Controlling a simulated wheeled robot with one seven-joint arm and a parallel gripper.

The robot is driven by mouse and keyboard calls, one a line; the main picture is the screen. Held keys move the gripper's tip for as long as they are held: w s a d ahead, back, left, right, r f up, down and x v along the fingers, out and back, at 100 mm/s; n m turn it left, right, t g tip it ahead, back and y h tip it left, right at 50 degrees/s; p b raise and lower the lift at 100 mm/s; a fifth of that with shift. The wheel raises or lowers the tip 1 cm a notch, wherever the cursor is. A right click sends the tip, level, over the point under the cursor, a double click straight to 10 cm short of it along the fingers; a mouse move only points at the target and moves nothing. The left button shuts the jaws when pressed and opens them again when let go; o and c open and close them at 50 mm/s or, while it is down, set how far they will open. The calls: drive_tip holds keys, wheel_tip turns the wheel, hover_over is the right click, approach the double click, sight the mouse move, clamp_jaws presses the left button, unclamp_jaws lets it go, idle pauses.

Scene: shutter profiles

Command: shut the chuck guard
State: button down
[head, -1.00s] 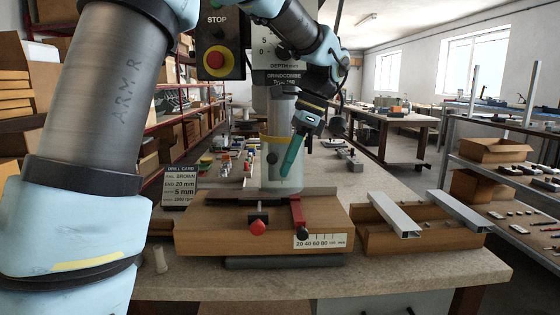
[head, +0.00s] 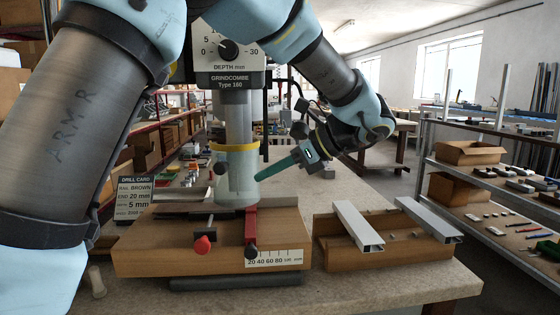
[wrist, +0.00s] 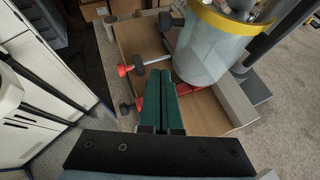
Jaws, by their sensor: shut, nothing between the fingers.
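The chuck guard (head: 245,185) is a clear, pale cylinder with a yellow band at its top, under the drill head. It stands around the spindle, its lower edge close above the brown work board (head: 140,255). I cannot tell whether it is fully closed. My gripper (head: 258,178) has green fingers, shut and empty, with tips at the guard's right side in the head view. In the wrist view the guard (wrist: 205,58) is just beyond and right of the fingertips (wrist: 171,78). I cannot tell whether they touch it.
A red-knobbed clamp (head: 202,244) and a red stop (head: 251,230) sit on the board in front of the guard. A wooden tray (head: 340,252) with grey profiles stands to the right. The drill card (head: 133,197) stands left. Bench space behind right is free.

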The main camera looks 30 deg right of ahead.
sight(227, 167)
drive_tip(key=w+a+p, duration=0.2)
drive_tip(key=w+a, duration=0.2)
drive_tip(key=w, duration=0.1)
drive_tip(key=shift+a, duration=0.15)
drive_tip(key=shift+w+f, duration=0.1)
drive_tip(key=shift+w, duration=0.05)
drive_tip(key=shift+w+a+m+t+h+p, duration=0.25)
drive_tip(key=shift+w+a+m, duration=0.15)
drive_tip(key=shift+w, duration=0.35)
drive_tip(key=shift+w+a+m+t+h+p, duration=0.25)
drive_tip(key=shift+w+a, duration=0.2)
drive_tip(key=shift+w, duration=0.25)
drive_tip(key=shift+s, duration=0.1)
